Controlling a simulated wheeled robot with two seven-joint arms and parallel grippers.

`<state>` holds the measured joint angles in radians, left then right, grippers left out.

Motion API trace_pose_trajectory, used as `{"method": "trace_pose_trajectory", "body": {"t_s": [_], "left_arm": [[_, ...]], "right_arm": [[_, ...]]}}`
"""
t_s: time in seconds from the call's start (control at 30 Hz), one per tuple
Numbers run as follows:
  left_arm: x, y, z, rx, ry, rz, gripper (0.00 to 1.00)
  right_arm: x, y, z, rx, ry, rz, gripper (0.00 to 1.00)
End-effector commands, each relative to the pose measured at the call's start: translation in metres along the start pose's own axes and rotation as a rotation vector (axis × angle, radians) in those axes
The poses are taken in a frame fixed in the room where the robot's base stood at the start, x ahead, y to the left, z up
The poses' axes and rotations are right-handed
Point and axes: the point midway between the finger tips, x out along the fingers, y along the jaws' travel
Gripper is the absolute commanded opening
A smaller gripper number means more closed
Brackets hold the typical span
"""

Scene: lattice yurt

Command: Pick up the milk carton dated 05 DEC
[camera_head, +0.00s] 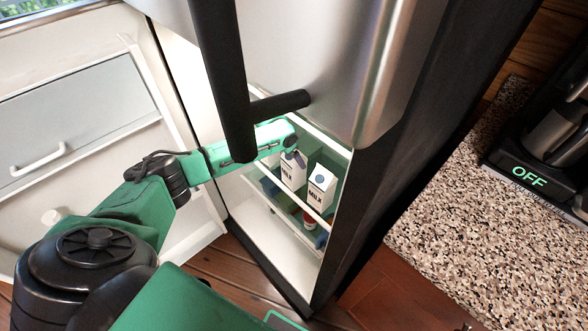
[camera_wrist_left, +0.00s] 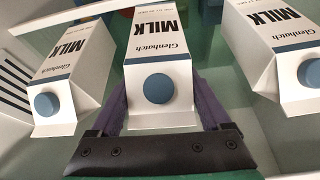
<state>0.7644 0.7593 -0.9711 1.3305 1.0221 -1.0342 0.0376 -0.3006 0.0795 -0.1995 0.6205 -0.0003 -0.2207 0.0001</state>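Three white Glenhatch milk cartons with blue caps show in the left wrist view: a middle one (camera_wrist_left: 158,52), a left one (camera_wrist_left: 75,70) and a right one (camera_wrist_left: 285,45). Their dates cannot be read. My left gripper (camera_wrist_left: 158,80) has one finger on each side of the middle carton; whether the fingers press on it cannot be told. In the head view, my left gripper (camera_head: 292,148) reaches into the fridge, right at one carton (camera_head: 293,173). Another carton (camera_head: 321,188) stands to the right. The third is not made out there. My right gripper is not in view.
The fridge's steel front and black handle (camera_head: 225,75) hang above and in front of my left arm. A white shelf rail (camera_head: 285,200) runs before the cartons. A red item (camera_head: 309,221) sits lower. A coffee machine (camera_head: 550,140) stands on the speckled counter (camera_head: 470,220).

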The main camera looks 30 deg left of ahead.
Motion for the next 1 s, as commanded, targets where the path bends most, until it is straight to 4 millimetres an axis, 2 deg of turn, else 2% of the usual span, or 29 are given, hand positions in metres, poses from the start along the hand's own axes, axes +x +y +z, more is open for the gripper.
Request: {"method": "trace_pose_trajectory", "body": {"t_s": [0.03,0.17,0.57,0.87,1.0], "left_arm": [[0.0,0.0,0.0,0.0,0.0,-0.001,0.5],[0.0,0.0,0.0,0.0,0.0,-0.001,0.01],[-0.005,-0.001,-0.004,0.001,0.006,-0.001,0.0],[-0.034,-0.001,-0.015,0.001,0.007,-0.002,0.0],[-0.041,-0.002,0.006,-0.001,0.0,-0.002,0.0]], "right_arm": [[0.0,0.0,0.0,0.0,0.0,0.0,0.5],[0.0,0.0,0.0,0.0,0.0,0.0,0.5],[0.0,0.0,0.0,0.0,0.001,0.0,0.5],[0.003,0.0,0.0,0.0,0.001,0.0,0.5],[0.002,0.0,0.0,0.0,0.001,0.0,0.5]]}}
